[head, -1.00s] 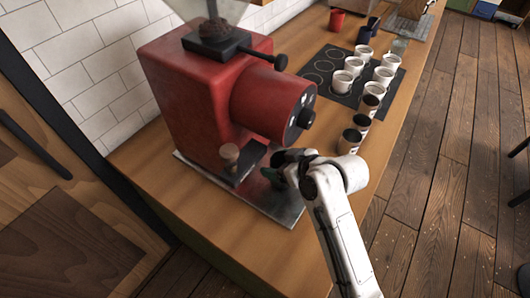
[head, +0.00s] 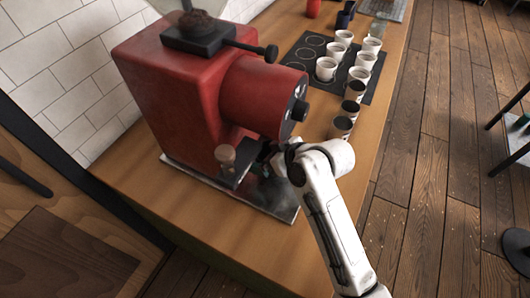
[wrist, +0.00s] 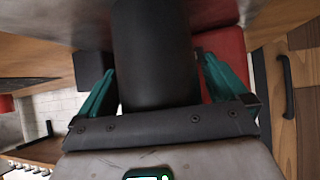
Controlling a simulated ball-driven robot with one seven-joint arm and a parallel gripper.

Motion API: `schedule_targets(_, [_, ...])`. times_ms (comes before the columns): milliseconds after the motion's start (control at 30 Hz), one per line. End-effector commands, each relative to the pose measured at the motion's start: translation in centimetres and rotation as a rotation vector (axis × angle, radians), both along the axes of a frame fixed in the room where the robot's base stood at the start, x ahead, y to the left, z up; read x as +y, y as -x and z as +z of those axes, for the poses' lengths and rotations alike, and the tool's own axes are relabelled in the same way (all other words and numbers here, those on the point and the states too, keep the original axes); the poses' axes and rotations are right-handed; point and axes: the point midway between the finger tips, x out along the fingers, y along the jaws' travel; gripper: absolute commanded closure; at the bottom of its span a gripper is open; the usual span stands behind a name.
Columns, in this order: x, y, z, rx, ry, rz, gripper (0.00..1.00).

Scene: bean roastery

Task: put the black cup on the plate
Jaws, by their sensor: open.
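A black cylinder that looks like the black cup (wrist: 155,55) stands between the two teal fingers of my gripper (wrist: 156,72) in the wrist view. The fingers are open on either side of it, with narrow gaps that I cannot judge well. In the head view my gripper (head: 264,163) is low beside the red grinder, over its metal plate (head: 278,206). The cup is mostly hidden there by my wrist and the dark parts around it. I cannot tell whether its base rests fully on the plate.
The red grinder (head: 175,95) stands close on the left, with its round drum (head: 255,92) above my gripper. Dark-topped cups (head: 340,127) and several white cups (head: 326,69) stand further back, some on a black mat (head: 300,63). The wooden counter's front part (head: 240,245) is clear.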

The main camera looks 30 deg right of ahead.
Motion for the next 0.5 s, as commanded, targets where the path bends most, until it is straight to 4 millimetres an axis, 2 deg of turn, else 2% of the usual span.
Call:
schedule_targets(167, [0.0,0.1,0.4,0.000,0.000,0.000,0.00])
schedule_targets(267, [-0.4,0.8,0.9,-0.002,-0.001,-0.001,0.00])
schedule_targets(500, [-2.0,4.2,3.7,-0.003,0.000,-0.002,0.00])
